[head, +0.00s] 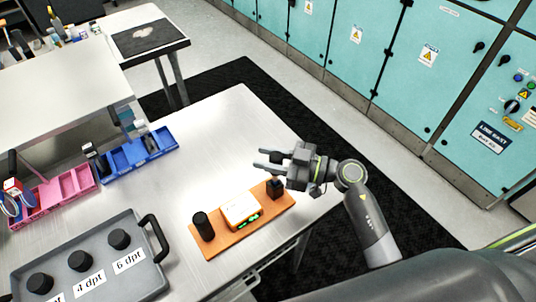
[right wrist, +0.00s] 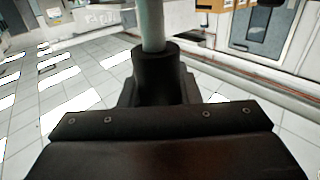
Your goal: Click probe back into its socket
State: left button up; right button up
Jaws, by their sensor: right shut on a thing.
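An orange board (head: 228,236) lies near the right edge of the metal table. On it stand a black cylinder (head: 203,226), an orange-and-white module (head: 240,208) with green parts along its front, and a small black block (head: 276,188). I cannot tell which of these is the socket. My right gripper (head: 262,159) hangs above the block end of the board, its fingers pointing left. In the right wrist view a pale rod (right wrist: 152,25) in a black collar (right wrist: 157,72) rises ahead of the gripper; it looks like the held probe. The head view barely shows it. My left gripper is out of view.
A grey tray (head: 150,278) with black knobs and "dpt" labels stands at the front left. Blue bins (head: 137,154) and pink bins (head: 62,191) line the table's back left. Bare tabletop lies behind the board. Teal cabinets (head: 395,70) stand beyond the floor.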

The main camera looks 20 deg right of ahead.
jog(key=shift+f, duration=0.5)
dwell(0.7)
jog(key=shift+f+b, duration=0.7)
jog(key=shift+f, duration=1.5)
jog(key=shift+c, duration=0.5)
dwell(0.8)
jog(key=o, duration=1.7)
jog(key=shift+r+p, duration=4.35)
jog(key=shift+r, duration=0.15)
